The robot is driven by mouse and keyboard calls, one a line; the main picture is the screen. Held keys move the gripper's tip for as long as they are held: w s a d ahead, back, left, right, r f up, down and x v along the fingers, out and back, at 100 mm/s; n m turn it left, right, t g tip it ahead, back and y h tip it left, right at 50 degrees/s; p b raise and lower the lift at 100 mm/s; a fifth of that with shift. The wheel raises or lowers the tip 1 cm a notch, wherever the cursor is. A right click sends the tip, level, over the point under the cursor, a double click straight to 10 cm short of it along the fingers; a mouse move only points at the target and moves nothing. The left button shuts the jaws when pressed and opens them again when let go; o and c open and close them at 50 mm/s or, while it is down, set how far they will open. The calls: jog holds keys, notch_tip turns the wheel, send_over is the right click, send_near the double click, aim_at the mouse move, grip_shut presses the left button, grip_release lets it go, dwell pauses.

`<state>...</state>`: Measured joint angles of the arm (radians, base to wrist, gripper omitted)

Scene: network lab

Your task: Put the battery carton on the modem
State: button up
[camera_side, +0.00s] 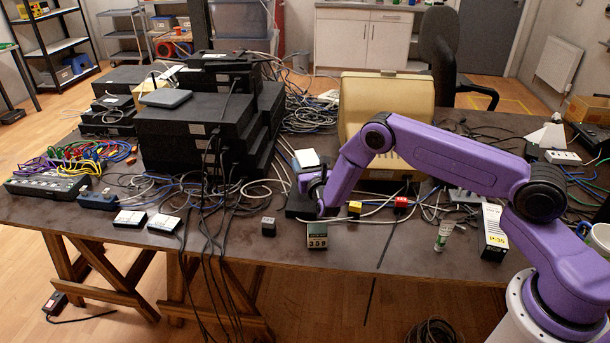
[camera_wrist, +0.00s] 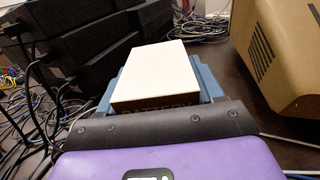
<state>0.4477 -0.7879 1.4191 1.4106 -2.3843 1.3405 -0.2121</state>
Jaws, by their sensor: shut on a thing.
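The battery carton (camera_wrist: 158,72) is a box with a plain white top and dark lettered front. It also shows in the side view (camera_side: 306,158), beside the purple wrist. My gripper (camera_wrist: 160,92) is shut on it; blue-grey parts flank the carton in the wrist view, and the dark gripper body hides its lower front. In the side view the gripper is mostly hidden by my wrist, over a low black box (camera_side: 298,208). A flat blue-grey device (camera_side: 165,98) lies on the black equipment stack to the left. I cannot tell which device is the modem.
Stacked black equipment (camera_side: 190,135) with hanging cables stands to the left. A beige monitor (camera_side: 365,95) stands behind my wrist. Loose cables and small boxes, including a yellow one (camera_side: 354,208), surround the gripper.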

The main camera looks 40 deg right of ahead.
jog(key=shift+w+f, duration=0.7)
jog(key=shift+f, duration=1.55)
jog(key=shift+f, duration=0.1)
jog(key=o, duration=1.2)
